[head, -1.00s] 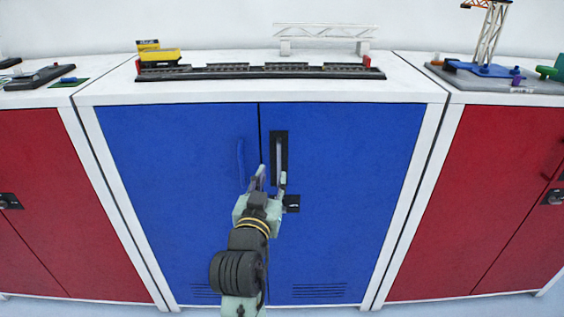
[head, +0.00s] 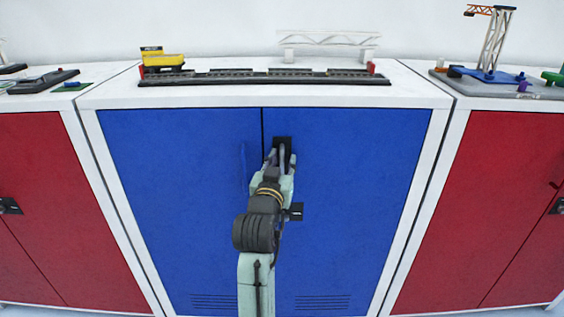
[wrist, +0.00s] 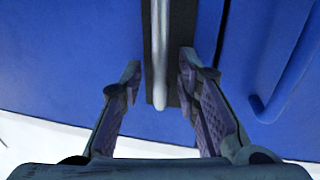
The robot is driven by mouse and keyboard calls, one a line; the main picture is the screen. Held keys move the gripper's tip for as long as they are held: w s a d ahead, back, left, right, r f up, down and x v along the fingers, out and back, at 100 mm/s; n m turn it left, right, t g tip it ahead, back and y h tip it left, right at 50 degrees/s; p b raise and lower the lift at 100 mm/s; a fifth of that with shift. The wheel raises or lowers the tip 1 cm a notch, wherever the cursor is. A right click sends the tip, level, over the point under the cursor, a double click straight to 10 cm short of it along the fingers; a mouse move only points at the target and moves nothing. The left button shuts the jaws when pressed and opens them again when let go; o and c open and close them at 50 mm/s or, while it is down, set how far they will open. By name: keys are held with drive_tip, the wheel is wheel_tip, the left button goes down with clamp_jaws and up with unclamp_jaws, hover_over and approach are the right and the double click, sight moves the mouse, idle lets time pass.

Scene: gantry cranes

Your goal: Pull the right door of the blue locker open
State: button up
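The blue locker has two blue doors, a left door (head: 180,210) and a right door (head: 350,200), both closed with a dark seam between them. The right door carries a grey bar handle on a dark plate (head: 283,141) near the seam. My gripper (head: 280,160) is in front of this handle and partly hides it. In the wrist view, the grey handle (wrist: 161,50) runs between the two fingers of my open gripper (wrist: 159,76). A gap shows on each side of the handle.
The left door has a blue handle (head: 242,165), also in the wrist view (wrist: 295,75). A dark latch (head: 295,211) sits below the grey handle. Red lockers (head: 30,200) (head: 500,190) stand on both sides. A track model (head: 265,78) lies on the blue locker's white top.

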clamp_jaws()
idle(0.8)
